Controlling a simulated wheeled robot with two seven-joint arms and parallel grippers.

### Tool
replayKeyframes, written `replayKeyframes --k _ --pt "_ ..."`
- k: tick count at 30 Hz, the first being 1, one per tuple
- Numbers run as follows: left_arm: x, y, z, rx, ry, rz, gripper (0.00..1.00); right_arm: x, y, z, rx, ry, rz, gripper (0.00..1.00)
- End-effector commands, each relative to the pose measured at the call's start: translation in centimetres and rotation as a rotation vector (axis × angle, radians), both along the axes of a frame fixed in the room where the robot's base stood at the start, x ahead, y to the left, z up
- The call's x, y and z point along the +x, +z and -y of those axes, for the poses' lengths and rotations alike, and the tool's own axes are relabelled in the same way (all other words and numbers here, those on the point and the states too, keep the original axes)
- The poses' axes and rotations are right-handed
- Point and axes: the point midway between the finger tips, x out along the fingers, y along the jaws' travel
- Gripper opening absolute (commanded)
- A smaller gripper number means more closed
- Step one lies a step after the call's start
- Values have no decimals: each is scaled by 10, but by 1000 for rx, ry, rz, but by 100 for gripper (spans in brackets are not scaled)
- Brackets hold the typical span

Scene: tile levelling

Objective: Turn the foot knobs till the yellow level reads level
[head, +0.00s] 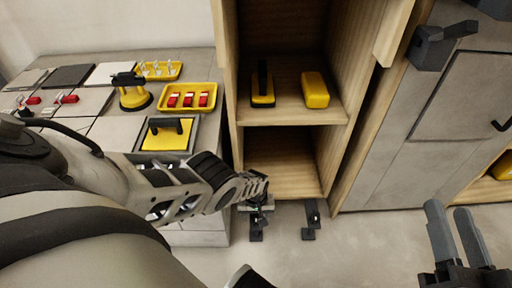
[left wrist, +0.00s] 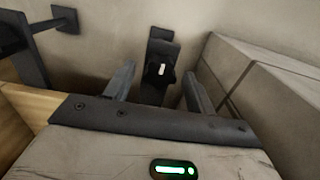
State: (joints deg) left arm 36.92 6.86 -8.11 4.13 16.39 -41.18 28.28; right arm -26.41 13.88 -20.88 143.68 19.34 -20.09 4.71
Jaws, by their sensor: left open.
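In the left wrist view, a dark foot with a knob (left wrist: 152,82) bearing a white mark shows between the two apart fingers of my left gripper (left wrist: 158,90); I cannot tell whether they touch it. In the head view, my left gripper (head: 258,207) is low at the front left of the wooden cabinet, above a black foot (head: 256,232). A second black foot (head: 311,220) stands to the right; it also shows at upper left in the left wrist view (left wrist: 50,28). My right gripper (head: 456,235) is open and empty at lower right.
The open cabinet (head: 291,115) holds a yellow block (head: 315,90) and a yellow black-handled tool (head: 262,92). Left, a worktop bears tiles, a yellow suction lifter (head: 133,97) and a yellow tray (head: 187,110). Grey cabinets (head: 430,130) stand right. Floor (head: 365,240) in front is clear.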

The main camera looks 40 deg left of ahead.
Motion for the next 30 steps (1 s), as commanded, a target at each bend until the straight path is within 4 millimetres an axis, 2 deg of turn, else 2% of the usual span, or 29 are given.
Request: replayKeyframes --k 2,11,12,15,17,30 --pt "0 -5 0 0 0 0 55 2 3 0 -5 -3 41 40" --pt "0 -5 0 -1 0 1 55 3 8 1 -10 -6 66 40" --pt "0 -5 0 -1 0 1 52 3 8 1 -10 -6 66 40" --pt "0 -5 0 -1 0 1 25 3 8 1 -10 -6 66 40" --pt "0 -5 0 -1 0 1 10 3 8 1 -10 -6 65 40" --pt "1 -5 0 -1 -72 2 11 3 8 1 -10 -5 64 40"
